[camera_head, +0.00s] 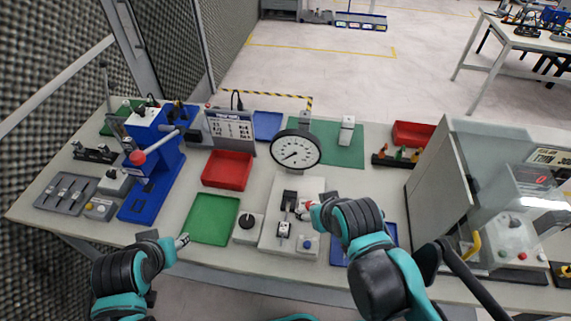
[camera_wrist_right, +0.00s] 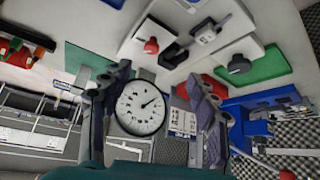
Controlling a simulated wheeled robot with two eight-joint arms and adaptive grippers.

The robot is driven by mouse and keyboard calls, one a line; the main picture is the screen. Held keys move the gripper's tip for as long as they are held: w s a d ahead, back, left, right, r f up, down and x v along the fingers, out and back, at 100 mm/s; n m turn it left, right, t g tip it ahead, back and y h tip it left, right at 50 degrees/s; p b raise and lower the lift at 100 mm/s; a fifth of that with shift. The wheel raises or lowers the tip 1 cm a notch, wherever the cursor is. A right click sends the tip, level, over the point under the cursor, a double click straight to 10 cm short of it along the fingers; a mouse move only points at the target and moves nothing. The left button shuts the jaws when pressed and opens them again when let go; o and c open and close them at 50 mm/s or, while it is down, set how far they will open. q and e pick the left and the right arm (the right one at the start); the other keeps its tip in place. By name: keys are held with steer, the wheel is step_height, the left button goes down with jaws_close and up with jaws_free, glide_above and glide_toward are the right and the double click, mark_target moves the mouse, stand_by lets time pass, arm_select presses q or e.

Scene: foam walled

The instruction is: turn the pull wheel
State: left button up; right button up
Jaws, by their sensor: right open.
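A black round knob on a small pale base (camera_head: 247,221) stands left of the middle plate in the head view; it shows in the right wrist view (camera_wrist_right: 238,65). A red knob (camera_wrist_right: 151,46) sits on the pale plate (camera_wrist_right: 130,50) beside a black block. I cannot tell for sure which of them is the pull wheel. My right gripper (camera_head: 308,209) is over the right part of this plate, hiding some of it. In the wrist view its fingers (camera_wrist_right: 158,92) are apart with nothing between them. My left gripper (camera_head: 182,241) is at the table's front edge, away from the knobs.
A dial gauge (camera_head: 295,149) stands behind the plate. A green tray (camera_head: 212,219) and a red tray (camera_head: 228,170) lie left. A blue press (camera_head: 155,160) stands further left. A clear-fronted cabinet (camera_head: 440,170) stands right. A blue button (camera_head: 305,243) is on the plate's front.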

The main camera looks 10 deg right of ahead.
steer(key=w+a+r+n+g+p, duration=0.2)
steer(key=w+a+n, duration=0.1)
steer(key=a+n, duration=0.1)
steer(key=n+g+p, duration=0.4)
steer(key=n+g, duration=0.1)
steer(key=n, duration=0.4)
glide_above(247, 220)
step_height(247, 220, down, 5)
steer(key=shift+d+r, duration=0.1)
steer(key=shift+d, duration=0.05)
steer(key=shift+a+f, duration=0.2)
steer(key=shift+f, duration=0.05)
step_height(247, 220, down, 8)
steer(key=shift+r+b, duration=0.1)
steer(key=shift+b, duration=1.15)
steer(key=c, duration=1.2)
